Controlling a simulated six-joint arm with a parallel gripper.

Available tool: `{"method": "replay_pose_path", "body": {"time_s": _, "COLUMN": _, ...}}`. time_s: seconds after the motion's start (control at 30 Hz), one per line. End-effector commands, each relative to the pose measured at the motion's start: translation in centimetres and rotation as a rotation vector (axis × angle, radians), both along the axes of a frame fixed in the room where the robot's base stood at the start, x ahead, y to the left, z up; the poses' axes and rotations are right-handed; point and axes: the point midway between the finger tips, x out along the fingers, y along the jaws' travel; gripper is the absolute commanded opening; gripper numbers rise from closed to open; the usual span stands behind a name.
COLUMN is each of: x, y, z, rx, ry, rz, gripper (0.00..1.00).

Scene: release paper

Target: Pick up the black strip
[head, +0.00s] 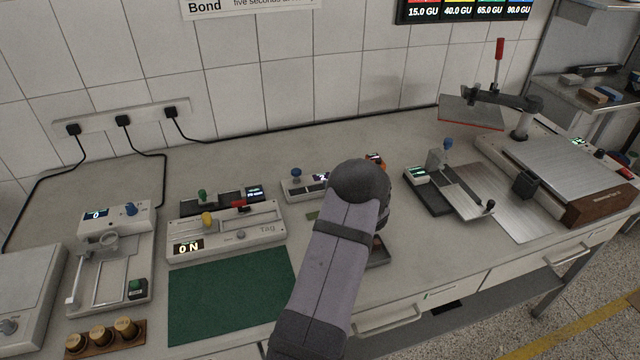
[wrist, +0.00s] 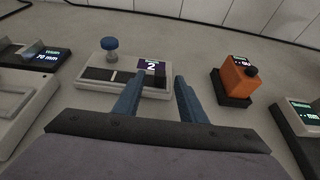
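My gripper (wrist: 158,84) shows in the wrist view with its two blue fingers spread apart and nothing between them. Just beyond the fingertips is a white device with a blue knob (wrist: 110,44) and a display reading 2 (wrist: 151,66). A dark strip (wrist: 102,74) lies across its top, left of the fingers; I cannot tell whether it is loose or part of the device. In the head view the same white device (head: 297,189) is partly hidden behind my arm, which also hides my gripper.
An orange block on a black base (wrist: 238,80) stands right of the fingers. A device with a display (wrist: 52,54) is at the left. In the head view a green mat (head: 230,300) lies at the front, and a metal-plate press (head: 565,165) stands at the right.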

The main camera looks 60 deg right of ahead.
Motion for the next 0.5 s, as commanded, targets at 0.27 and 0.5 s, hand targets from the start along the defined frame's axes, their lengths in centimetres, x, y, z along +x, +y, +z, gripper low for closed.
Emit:
{"method": "replay_pose_path", "body": {"time_s": 0.27, "x": 1.28, "y": -1.24, "z": -0.66, "rx": 0.000, "ry": -0.001, "rz": 0.001, "gripper": 0.38}}
{"method": "replay_pose_path", "body": {"time_s": 0.5, "x": 1.30, "y": -1.30, "z": -0.71, "rx": -0.001, "ry": -0.001, "rz": 0.000, "gripper": 0.38}}
